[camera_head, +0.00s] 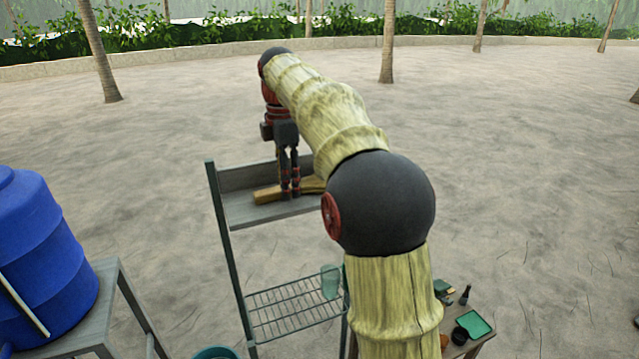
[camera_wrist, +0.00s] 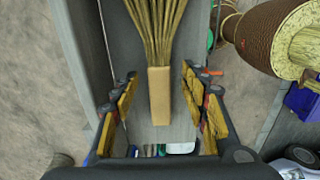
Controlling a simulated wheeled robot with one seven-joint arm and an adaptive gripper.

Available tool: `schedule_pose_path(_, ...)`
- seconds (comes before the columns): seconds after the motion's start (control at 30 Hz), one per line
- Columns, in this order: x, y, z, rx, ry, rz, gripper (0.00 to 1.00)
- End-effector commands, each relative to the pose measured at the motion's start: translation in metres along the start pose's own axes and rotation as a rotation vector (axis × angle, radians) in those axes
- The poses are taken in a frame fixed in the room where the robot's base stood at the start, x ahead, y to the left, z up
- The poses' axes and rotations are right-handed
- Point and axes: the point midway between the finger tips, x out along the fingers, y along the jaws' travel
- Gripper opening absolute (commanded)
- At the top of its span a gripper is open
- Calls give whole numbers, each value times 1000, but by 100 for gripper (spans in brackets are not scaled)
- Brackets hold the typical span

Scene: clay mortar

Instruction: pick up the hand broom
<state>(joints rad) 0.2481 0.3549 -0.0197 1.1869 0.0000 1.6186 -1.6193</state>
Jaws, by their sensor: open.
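The hand broom has a light wooden handle (camera_wrist: 159,98) and straw bristles (camera_wrist: 155,28) in the wrist view. It lies on the grey top shelf (camera_head: 270,211) of a rack, and its handle (camera_head: 267,195) points left in the head view. My gripper (camera_head: 290,191) is pointing down at the broom. In the wrist view my gripper (camera_wrist: 162,88) is open, with yellow-padded fingers on both sides of the handle and gaps between. The arm hides part of the bristles and the shelf's right side in the head view.
The rack has a raised back wall, green posts and a lower wire shelf (camera_head: 290,312) with a greenish glass (camera_head: 330,282). A blue barrel (camera_head: 45,255) on a stand (camera_head: 118,290) is at left. A small table (camera_head: 458,345) with items is at lower right. Sandy ground beyond is open.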

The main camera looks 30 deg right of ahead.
Motion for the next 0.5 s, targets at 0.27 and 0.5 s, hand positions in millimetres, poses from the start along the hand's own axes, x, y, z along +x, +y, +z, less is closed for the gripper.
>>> schedule_pose_path(0.27, 11, 0, 0, 0, 0, -1, 45)
schedule_pose_path(0.5, 10, 0, 0, 0, 0, -1, 36)
